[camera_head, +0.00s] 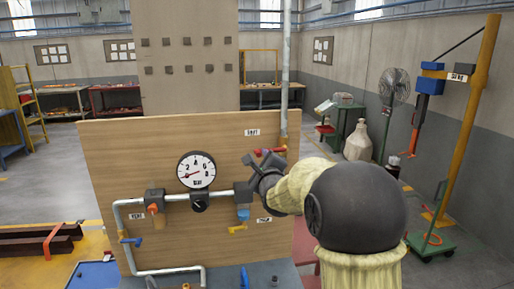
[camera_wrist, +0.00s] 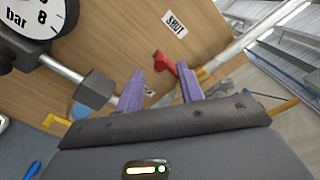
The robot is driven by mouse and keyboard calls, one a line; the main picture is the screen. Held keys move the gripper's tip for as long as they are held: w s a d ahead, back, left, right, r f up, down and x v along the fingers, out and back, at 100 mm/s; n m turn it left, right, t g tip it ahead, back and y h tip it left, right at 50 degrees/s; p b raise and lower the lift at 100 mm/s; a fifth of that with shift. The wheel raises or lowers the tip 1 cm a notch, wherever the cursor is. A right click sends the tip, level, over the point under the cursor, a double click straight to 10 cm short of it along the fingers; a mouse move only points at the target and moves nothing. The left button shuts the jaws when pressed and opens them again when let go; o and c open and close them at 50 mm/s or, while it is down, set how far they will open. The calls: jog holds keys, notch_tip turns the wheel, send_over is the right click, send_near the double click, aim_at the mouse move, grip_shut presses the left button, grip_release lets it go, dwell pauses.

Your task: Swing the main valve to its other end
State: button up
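A red lever (camera_head: 271,151) shows at the right of the wooden panel, just below the SHUT label (camera_head: 252,132). In the wrist view the red lever (camera_wrist: 168,64) lies beyond my fingertips, between their lines and nearer the right finger. The SHUT label (camera_wrist: 174,24) is above it there. My gripper (camera_head: 259,160) is in front of the panel by the lever; its purple fingers (camera_wrist: 160,83) are apart with nothing held. I cannot tell whether a finger touches the lever. The valve body is mostly hidden behind my gripper. A second label (camera_head: 264,219) is lower down.
A gauge (camera_head: 196,170) stands left of my gripper on the pipe (camera_head: 165,273). An orange-handled vent valve (camera_head: 153,208) and a yellow handle (camera_head: 237,229) are also on the panel (camera_head: 120,150). A vertical pipe (camera_head: 286,70) rises at the panel's right. Space in front of the upper panel looks clear.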

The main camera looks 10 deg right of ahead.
aim_at(257, 152)
jog(key=w+p, duration=0.3)
jog(key=w, duration=0.4)
jog(key=shift+f, duration=0.1)
grip_shut()
